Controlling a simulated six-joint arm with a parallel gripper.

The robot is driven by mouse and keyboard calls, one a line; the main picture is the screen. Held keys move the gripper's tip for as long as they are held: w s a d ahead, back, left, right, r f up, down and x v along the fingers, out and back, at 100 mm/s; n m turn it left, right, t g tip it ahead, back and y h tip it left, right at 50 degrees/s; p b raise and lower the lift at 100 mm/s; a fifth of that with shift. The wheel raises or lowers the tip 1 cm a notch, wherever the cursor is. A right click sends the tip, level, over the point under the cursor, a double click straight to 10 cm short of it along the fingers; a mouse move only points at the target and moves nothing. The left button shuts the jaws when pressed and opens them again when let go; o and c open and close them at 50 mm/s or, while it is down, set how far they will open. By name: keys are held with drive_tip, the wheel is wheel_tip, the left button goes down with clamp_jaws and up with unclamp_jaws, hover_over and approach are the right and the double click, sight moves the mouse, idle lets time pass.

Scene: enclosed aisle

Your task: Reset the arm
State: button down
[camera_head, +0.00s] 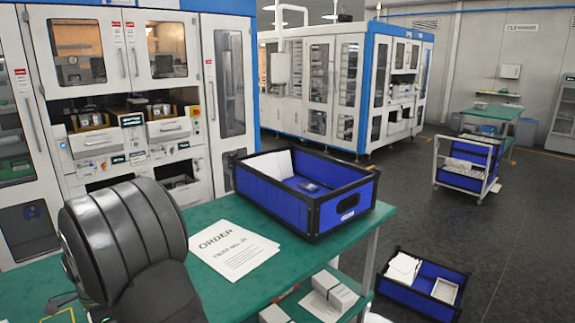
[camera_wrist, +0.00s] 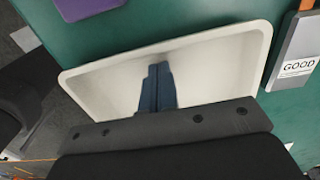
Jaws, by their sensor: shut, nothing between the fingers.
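My gripper (camera_wrist: 158,68) shows in the wrist view, with its two dark blue-grey fingers together and nothing between them. The fingers are over a white, shallow tray (camera_wrist: 235,38) on the green table (camera_wrist: 150,25); I cannot tell how high above it they are. The tray looks empty where it shows, and its near part is hidden behind my gripper body. In the head view my dark grey arm fills the lower left, and my gripper does not show.
In the head view a blue crate (camera_head: 328,217) with a white item and a small dark item stands on the green table beside an order sheet (camera_head: 229,250). Another blue crate (camera_head: 425,305) is on the floor. In the wrist view a "GOOD" box (camera_wrist: 297,65) lies right of the tray.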

drive_tip(key=w+d, duration=0.6)
drive_tip(key=shift+a, duration=0.1)
drive_tip(key=c, duration=0.7)
unclamp_jaws()
drive_tip(key=o, duration=0.3)
drive_tip(key=shift+w+a+r, duration=0.15)
drive_tip(key=shift+a+r, duration=0.05)
drive_tip(key=shift+a, duration=0.05)
drive_tip(key=o, duration=0.4)
drive_tip(key=w+a+r, duration=0.5)
drive_tip(key=a+r, duration=0.3)
drive_tip(key=a, duration=0.1)
drive_tip(key=shift+a, duration=0.15)
drive_tip(key=w+a+r, duration=0.1)
drive_tip(key=a+r, duration=0.5)
drive_tip(key=r, duration=0.3)
wheel_tip(320, 180, down, 10)
drive_tip(key=shift+w+f, duration=0.1)
drive_tip(key=shift+w, duration=0.05)
